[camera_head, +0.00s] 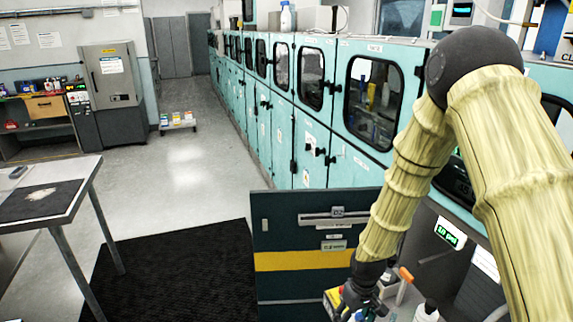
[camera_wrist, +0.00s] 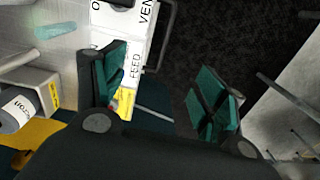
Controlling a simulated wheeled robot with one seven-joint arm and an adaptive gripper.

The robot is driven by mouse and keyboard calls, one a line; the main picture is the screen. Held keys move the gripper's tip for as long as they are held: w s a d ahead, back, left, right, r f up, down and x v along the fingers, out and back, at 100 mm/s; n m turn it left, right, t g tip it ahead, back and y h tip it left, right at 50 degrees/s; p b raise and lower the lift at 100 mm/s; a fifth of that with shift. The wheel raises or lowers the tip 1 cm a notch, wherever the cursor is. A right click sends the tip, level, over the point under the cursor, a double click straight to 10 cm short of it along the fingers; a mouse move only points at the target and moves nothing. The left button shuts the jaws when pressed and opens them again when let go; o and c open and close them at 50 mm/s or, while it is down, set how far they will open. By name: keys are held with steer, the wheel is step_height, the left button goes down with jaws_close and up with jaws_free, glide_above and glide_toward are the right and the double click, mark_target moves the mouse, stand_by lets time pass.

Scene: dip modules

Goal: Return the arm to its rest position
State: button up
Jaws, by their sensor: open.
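My gripper (camera_head: 360,298) hangs low at the bottom of the head view, below my arm in its pale yellow sleeve. In the wrist view my gripper (camera_wrist: 163,88) has its two green-padded fingers wide apart, with nothing held between them. A white panel with FEED and VENT lettering (camera_wrist: 135,35) shows beyond the left finger. In the head view my gripper is beside the dark drawer front with a yellow stripe (camera_head: 300,261), over small items partly hidden by it.
A row of teal cabinets (camera_head: 340,175) runs along the right. A white bottle (camera_head: 427,311) stands right of my gripper. A metal table (camera_head: 75,205) is at left, beside a black floor mat (camera_head: 170,275). The grey floor (camera_head: 190,175) behind the mat is mostly clear.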

steer(key=s+f+m, duration=0.2)
steer(key=s+f, duration=1)
steer(key=s, duration=0.4)
steer(key=s+d+f+m, duration=0.1)
steer(key=s+d+f, duration=0.1)
steer(key=s, duration=0.7)
steer(key=s+d+f+m, duration=0.1)
steer(key=s+d+f, duration=0.1)
steer(key=s, duration=0.6)
steer(key=shift+s+d, duration=0.2)
steer(key=shift+s, duration=0.15)
